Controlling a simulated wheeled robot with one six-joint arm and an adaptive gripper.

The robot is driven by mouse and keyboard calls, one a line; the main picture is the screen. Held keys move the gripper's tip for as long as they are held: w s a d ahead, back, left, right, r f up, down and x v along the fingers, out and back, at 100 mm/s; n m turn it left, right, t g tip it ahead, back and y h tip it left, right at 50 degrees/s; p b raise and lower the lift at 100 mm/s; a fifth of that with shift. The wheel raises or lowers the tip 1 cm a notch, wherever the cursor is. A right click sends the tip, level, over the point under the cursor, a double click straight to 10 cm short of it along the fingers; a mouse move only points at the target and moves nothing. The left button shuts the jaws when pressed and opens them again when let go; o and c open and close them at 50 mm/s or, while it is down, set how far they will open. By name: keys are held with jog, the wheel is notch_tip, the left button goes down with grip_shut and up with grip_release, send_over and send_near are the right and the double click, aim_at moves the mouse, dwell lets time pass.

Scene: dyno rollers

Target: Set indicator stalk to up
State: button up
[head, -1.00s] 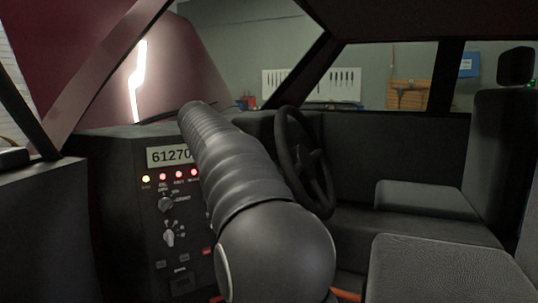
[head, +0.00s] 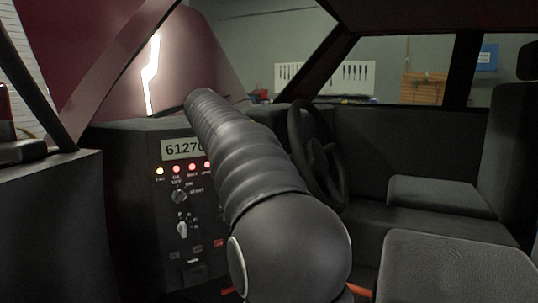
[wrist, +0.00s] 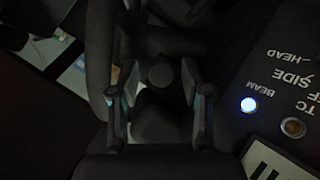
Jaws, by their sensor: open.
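In the wrist view my gripper (wrist: 159,96) is open, with one finger on each side of a dark rod with a round end (wrist: 160,73). This looks like the indicator stalk, seen nearly end-on. It lies between the fingers in the picture; I cannot tell whether they touch it or how deep it sits. The stalk's up or down setting cannot be read. In the head view my arm hides the gripper and the stalk. The steering wheel (head: 302,150) stands just right of my arm, and part of its dark rim (wrist: 98,50) shows in the wrist view.
A dash panel (head: 133,200) with a 61270 display (head: 182,149), lamps and rotary knobs stands left of my arm. In the wrist view a lit BEAM lamp (wrist: 248,105) is close on the right. A seat (head: 455,265) fills the lower right.

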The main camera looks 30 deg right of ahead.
jog(key=v, duration=1)
jog(key=a+f+n+t+y, duration=0.1)
jog(key=a+f+n+y, duration=0.15)
jog(key=f, duration=0.55)
jog(key=a+f+n+t+y, duration=0.1)
jog(key=a+f+n+y, duration=0.2)
jog(key=f, duration=0.4)
jog(key=s+a+f+y, duration=0.1)
jog(key=s+a+f, duration=0.3)
jog(key=s, duration=0.5)
jog(key=s+a+f+y, duration=0.2)
jog(key=s+a+f, duration=0.2)
jog(key=s+f, duration=0.4)
jog(key=s+a+f+y, duration=0.2)
jog(key=s+a+f, duration=0.2)
jog(key=s, duration=0.6)
jog(key=shift+s+f+t, duration=0.35)
jog(key=shift+f+t, duration=0.05)
jog(key=shift+f, duration=0.55)
